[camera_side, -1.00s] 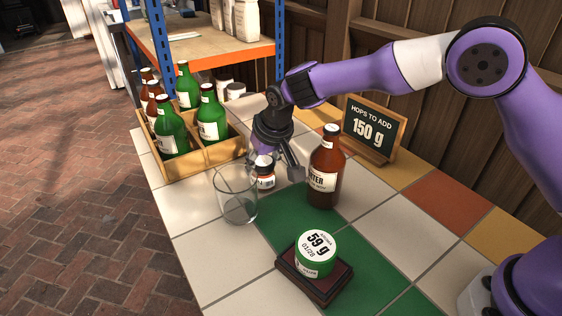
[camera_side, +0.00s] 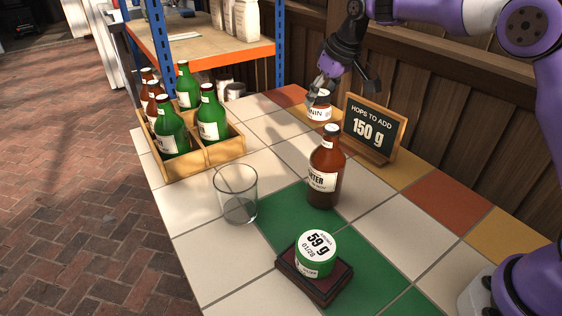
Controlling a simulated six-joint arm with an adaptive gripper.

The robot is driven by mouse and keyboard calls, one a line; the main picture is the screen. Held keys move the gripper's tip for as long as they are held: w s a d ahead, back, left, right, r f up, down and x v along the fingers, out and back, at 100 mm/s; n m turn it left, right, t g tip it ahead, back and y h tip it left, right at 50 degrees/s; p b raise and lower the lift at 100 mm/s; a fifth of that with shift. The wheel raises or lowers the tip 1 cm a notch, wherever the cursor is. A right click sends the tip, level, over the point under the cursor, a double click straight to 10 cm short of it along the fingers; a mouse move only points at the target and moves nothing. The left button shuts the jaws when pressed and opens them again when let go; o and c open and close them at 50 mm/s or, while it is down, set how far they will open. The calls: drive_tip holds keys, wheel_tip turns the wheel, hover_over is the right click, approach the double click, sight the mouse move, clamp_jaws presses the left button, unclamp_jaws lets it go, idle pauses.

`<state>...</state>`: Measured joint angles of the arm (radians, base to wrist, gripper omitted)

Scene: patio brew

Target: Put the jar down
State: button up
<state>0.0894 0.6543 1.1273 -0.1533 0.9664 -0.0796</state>
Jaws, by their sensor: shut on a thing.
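A brown bottle (camera_side: 325,172) stands in front of the jar, and a chalkboard (camera_side: 371,128) reading 150 g is right of it. An empty glass (camera_side: 236,194), a bottle crate (camera_side: 206,158) and a green-sided tin (camera_side: 316,256) on a dark stand (camera_side: 323,289) stand apart. Pale tiles left of the jar are clear.

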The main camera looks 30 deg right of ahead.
drive_tip(key=shift+s+d+f, duration=0.15)
drive_tip(key=shift+d+f, duration=0.7)
drive_tip(key=shift+d, duration=0.3)
wheel_tip(320, 180, down, 8)
drive_tip(key=shift+f, duration=0.15)
drive_tip(key=shift+f, duration=0.1)
drive_tip(key=o, duration=1.3)
drive_tip(key=shift+c, duration=0.2)
